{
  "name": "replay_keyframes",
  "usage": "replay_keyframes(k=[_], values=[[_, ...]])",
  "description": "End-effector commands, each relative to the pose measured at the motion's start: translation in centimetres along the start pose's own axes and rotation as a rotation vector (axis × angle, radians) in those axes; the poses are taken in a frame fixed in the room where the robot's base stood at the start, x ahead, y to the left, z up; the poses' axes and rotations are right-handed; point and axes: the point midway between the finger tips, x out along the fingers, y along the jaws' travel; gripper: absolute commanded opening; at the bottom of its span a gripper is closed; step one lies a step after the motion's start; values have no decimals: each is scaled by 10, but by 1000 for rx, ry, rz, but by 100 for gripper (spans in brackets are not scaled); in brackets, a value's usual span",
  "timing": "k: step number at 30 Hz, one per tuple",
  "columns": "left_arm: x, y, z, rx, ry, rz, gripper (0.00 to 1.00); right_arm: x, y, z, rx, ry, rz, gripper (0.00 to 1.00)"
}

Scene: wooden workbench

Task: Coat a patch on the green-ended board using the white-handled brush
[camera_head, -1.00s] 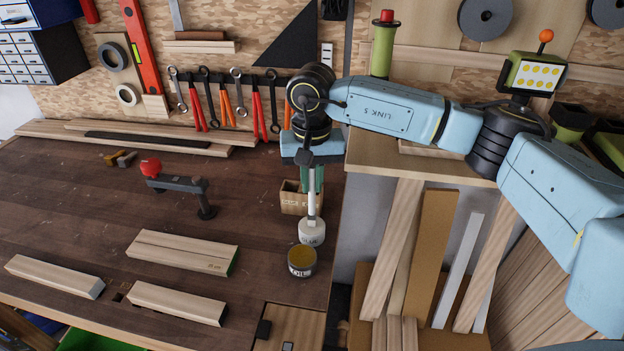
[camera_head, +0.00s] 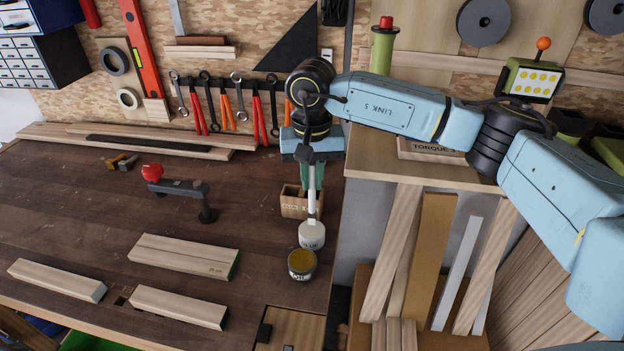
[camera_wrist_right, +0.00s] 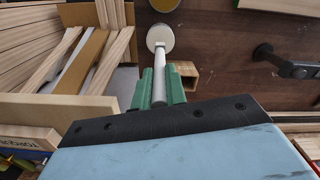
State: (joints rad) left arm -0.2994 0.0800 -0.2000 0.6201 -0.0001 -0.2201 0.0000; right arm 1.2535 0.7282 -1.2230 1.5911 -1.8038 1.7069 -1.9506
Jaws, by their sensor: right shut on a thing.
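My right gripper (camera_head: 313,182) points down and is shut on the white-handled brush (camera_head: 312,205), which stands upright. In the right wrist view the brush (camera_wrist_right: 158,66) runs from between the green fingers (camera_wrist_right: 160,88) to a round white glue pot (camera_wrist_right: 160,37). In the head view its lower end meets the top of the glue pot (camera_head: 311,236); the bristles are hidden, and I cannot tell how deep they sit. The green-ended board (camera_head: 185,256) lies flat on the bench, left of the pot. My left gripper is not in view.
An oil tin (camera_head: 302,264) stands just in front of the glue pot. A wooden box (camera_head: 293,203) stands behind it. Two more boards (camera_head: 55,279) (camera_head: 178,306) lie near the front edge. A red-topped clamp (camera_head: 180,187) stands behind the green-ended board.

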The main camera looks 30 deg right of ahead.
Motion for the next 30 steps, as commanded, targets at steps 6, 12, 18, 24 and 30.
replay_keyframes(k=[6,12,18,24,30], values=[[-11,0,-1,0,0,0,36,-21,0,-1,1,3,-2,0],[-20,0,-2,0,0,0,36,-37,0,0,1,2,-1,0],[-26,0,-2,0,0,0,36,-49,0,0,1,2,-2,0],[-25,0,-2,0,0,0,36,-48,0,0,1,2,-2,0],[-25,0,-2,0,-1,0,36,-48,0,0,1,2,-2,0]])
